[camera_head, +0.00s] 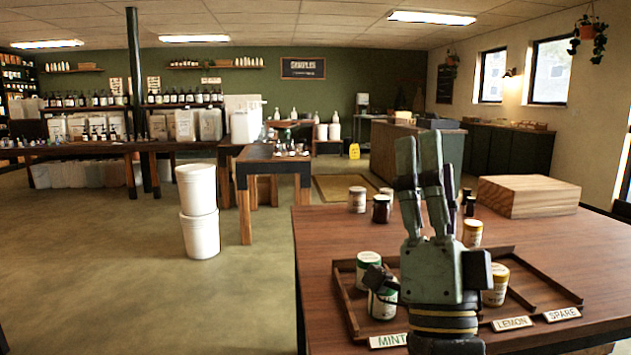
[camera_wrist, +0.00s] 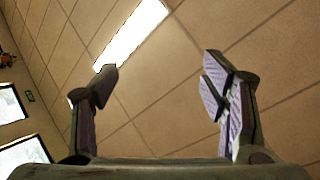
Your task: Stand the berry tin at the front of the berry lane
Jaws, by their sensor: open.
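My gripper (camera_head: 418,148) points up in front of the table, fingers apart and empty. The wrist view shows its open fingers (camera_wrist: 165,85) against the ceiling. Behind it is a wooden tray (camera_head: 347,298) with lanes. Two green-labelled tins stand in the left lane, one at the back (camera_head: 367,268) and one in front (camera_head: 382,302). A yellow-labelled tin (camera_head: 496,286) stands in the lemon lane. My gripper hides the tray's middle and any berry label there. I cannot tell which tin is the berry tin; a pale tin (camera_head: 357,199) stands behind the tray.
Signs read MINT (camera_head: 389,340), LEMON (camera_head: 512,324) and SPARE (camera_head: 562,314); the spare lane looks empty. A dark jar (camera_head: 381,209) and a yellow-labelled tin (camera_head: 472,233) stand behind the tray. A wooden box (camera_head: 528,197) sits back right. The tabletop (camera_head: 322,235) is clear at left.

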